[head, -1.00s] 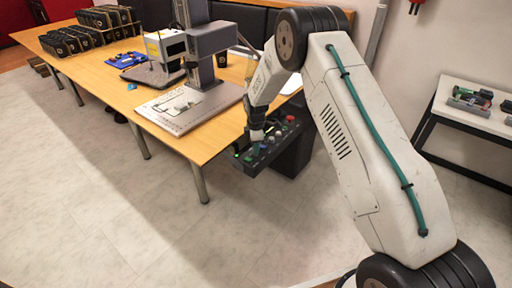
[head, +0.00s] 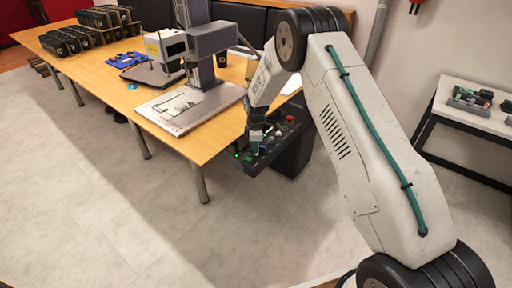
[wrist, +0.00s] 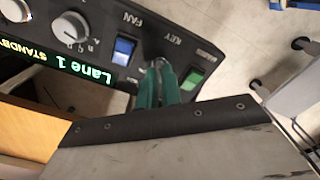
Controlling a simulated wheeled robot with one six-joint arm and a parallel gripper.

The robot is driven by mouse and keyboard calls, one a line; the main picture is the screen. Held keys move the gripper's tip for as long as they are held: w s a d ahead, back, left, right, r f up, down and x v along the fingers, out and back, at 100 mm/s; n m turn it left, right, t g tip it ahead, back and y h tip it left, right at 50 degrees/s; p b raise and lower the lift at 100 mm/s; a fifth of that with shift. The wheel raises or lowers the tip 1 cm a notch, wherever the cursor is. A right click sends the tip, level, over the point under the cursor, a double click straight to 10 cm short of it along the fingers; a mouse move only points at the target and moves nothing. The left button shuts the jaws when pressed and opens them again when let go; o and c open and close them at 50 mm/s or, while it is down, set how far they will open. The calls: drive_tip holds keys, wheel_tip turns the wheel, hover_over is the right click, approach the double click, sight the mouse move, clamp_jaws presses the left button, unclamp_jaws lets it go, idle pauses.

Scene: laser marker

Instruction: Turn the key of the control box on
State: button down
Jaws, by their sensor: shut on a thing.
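The dark control box (head: 291,157) hangs at the right end of the wooden table. In the wrist view its panel (wrist: 100,25) fills the upper left, with the printed labels KEY and FAN. My gripper (wrist: 158,68) has green fingers, shut at the key position beside the KEY label. The key itself is mostly hidden between the fingertips; only a little grey metal shows there. A blue switch (wrist: 123,50) is left of the fingers and a green button (wrist: 192,80) right of them. In the head view my gripper (head: 256,150) is at the panel's front left part.
A grey knob (wrist: 70,28) and a lit display (wrist: 75,55) reading "Lane 1" and "STANDBY" sit on the panel. A red button (head: 290,119) is at its far end. The marker machine (head: 200,45) stands on the wooden table (head: 180,138). Floor in front is clear.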

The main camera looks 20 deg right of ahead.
drive_tip(key=m, duration=1.2)
drive_tip(key=shift+w+m, duration=0.1)
drive_tip(key=shift+m, duration=0.2)
drive_tip(key=shift+r+m, duration=0.1)
drive_tip(key=shift+m, duration=1.8)
drive_tip(key=c, duration=1.6)
unclamp_jaws()
wheel_tip(320, 180, up, 8)
drive_tip(key=shift+f, duration=0.15)
